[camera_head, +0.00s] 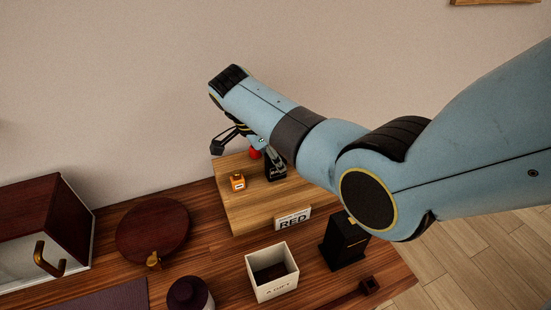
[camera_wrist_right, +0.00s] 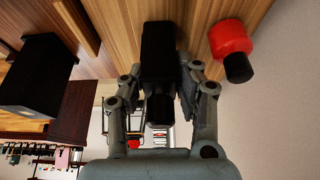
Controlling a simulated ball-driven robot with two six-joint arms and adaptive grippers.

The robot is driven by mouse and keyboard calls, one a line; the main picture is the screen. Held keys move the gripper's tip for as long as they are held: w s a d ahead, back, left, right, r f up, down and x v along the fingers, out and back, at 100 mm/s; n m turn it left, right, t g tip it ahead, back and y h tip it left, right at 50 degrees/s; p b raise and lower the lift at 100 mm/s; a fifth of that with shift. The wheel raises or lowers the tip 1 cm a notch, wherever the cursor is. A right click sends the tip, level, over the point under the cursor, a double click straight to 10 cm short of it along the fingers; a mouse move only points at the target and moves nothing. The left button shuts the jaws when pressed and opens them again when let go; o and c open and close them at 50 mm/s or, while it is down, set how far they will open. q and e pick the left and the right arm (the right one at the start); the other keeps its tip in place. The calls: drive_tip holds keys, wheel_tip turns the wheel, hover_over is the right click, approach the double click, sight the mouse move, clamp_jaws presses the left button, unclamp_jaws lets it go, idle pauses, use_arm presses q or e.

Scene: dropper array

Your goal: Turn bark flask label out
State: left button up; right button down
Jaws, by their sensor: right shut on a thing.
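The bark flask is a small black bottle (camera_head: 275,173) with a pale-lettered label, standing on a light wooden board (camera_head: 240,208) at the back of the table. The label shows in the head view, but its lettering is too small to read surely. In the right wrist view the black bottle (camera_wrist_right: 158,50) lies between the fingers. My right gripper (camera_wrist_right: 160,80) is shut on it, with the fingers on either side. In the head view my right arm hides part of the bottle's top. My left gripper is not in view.
An orange bottle (camera_head: 237,182) and a red flask (camera_head: 255,153) stand on the board, the red one (camera_wrist_right: 230,38) close beside the gripper. A RED sign (camera_head: 293,219), white open box (camera_head: 272,285) and black block (camera_head: 344,243) are in front.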

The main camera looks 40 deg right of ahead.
drive_tip(key=c, duration=0.9)
unclamp_jaws()
drive_tip(key=v, duration=1.2)
